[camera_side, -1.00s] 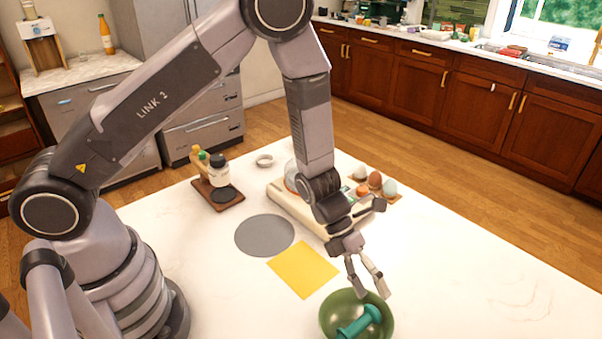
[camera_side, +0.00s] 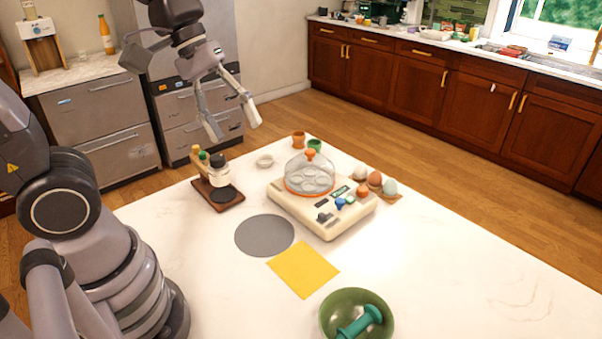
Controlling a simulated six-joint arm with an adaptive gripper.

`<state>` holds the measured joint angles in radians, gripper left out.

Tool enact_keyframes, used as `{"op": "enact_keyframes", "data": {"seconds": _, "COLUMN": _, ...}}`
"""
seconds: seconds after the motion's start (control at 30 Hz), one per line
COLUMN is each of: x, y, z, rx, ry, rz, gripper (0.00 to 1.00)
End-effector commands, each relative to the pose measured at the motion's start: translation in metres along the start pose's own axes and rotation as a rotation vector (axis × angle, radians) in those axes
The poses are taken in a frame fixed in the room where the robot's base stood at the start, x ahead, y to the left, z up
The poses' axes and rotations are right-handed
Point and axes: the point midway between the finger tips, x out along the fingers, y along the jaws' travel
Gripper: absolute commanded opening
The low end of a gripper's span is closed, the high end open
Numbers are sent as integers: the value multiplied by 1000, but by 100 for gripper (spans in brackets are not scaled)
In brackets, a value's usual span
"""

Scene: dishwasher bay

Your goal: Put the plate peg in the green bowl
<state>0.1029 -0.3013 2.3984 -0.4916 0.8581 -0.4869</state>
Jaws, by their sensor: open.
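The green bowl (camera_side: 336,303) stands near the front edge of the white table. A teal peg (camera_side: 358,322), which looks like the plate peg, lies tilted inside the bowl, with one rounded end toward the bowl's right wall. My gripper (camera_side: 234,131) is open and empty, raised high at the upper left, well away from the bowl. Its two fingers point down and are spread apart. The lowest edge of the bowl is close to the bottom of the picture.
An egg cooker (camera_side: 322,214) with a clear dome stands mid-table, with several eggs (camera_side: 375,179) beside it. A yellow sheet (camera_side: 303,268), a grey disc (camera_side: 264,235) and a wooden tray (camera_side: 214,204) with jars lie to the left. The right of the table is clear.

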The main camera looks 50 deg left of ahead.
Motion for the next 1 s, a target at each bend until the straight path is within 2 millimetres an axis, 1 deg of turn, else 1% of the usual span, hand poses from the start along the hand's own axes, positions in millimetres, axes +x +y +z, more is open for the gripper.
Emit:
{"op": "enact_keyframes", "data": {"seconds": 0.03, "x": -17, "y": -16, "z": 1, "rx": 142, "ry": 81, "rz": -13, "gripper": 52}}
{"op": "enact_keyframes", "data": {"seconds": 0.1, "x": -36, "y": -37, "z": 0, "rx": 333, "ry": 182, "rz": -63, "gripper": 52}}
{"op": "enact_keyframes", "data": {"seconds": 0.2, "x": -55, "y": -63, "z": 0, "rx": 543, "ry": 295, "rz": -147, "gripper": 52}}
{"op": "enact_keyframes", "data": {"seconds": 0.33, "x": -71, "y": -83, "z": -1, "rx": 702, "ry": 381, "rz": -235, "gripper": 52}}
{"op": "enact_keyframes", "data": {"seconds": 0.4, "x": -74, "y": -88, "z": -1, "rx": 742, "ry": 400, "rz": -261, "gripper": 52}}
{"op": "enact_keyframes", "data": {"seconds": 0.5, "x": -76, "y": -91, "z": -1, "rx": 761, "ry": 408, "rz": -274, "gripper": 52}}
{"op": "enact_keyframes", "data": {"seconds": 1.0, "x": -76, "y": -90, "z": -1, "rx": 758, "ry": 406, "rz": -271, "gripper": 52}}
